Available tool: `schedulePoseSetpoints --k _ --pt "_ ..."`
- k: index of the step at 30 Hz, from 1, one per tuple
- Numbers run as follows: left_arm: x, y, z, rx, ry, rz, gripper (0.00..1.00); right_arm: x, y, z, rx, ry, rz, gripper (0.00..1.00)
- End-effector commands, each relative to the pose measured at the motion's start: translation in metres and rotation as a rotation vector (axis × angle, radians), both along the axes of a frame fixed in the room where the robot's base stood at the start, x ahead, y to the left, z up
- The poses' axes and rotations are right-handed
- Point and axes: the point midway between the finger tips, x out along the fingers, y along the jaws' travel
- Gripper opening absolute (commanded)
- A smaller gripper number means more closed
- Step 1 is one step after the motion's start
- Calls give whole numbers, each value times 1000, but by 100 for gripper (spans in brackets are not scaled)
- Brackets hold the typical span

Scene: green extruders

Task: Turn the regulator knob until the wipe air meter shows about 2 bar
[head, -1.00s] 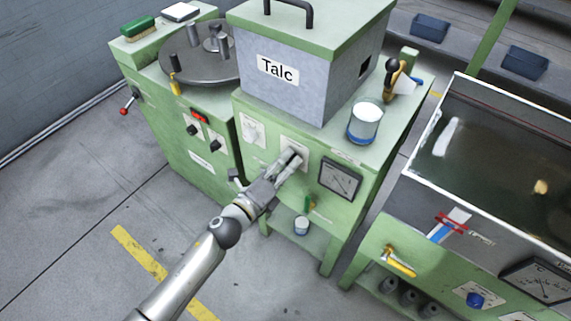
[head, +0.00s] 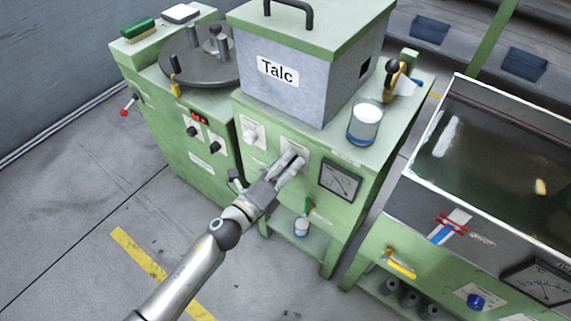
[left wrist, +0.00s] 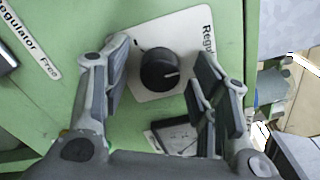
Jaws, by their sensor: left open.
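The regulator knob (left wrist: 160,70) is round and black with a white pointer line, on a white plate (left wrist: 172,28) lettered "Regu…". In the left wrist view it sits between the fingers of my open left gripper (left wrist: 162,62), with visible gaps on both sides. In the left wrist view the meter (left wrist: 170,138) is partly covered by a finger.
A water tank (head: 490,170) stands at right, with another meter (head: 541,283) below. The floor in front is clear.

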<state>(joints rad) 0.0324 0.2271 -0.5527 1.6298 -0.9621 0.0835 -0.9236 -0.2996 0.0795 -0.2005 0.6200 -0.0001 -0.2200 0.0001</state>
Motion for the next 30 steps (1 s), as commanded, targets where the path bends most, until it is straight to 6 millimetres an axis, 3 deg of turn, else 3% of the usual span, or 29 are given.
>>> schedulePoseSetpoints --k 8,21,30 --pt "-9 7 -1 0 1 1 54 0 -3 0 -4 1 1 0" --pt "-72 52 -1 0 3 2 54 0 -1 0 -1 1 0 0" --pt "-95 69 -1 0 1 1 54 0 0 0 -1 1 0 0"
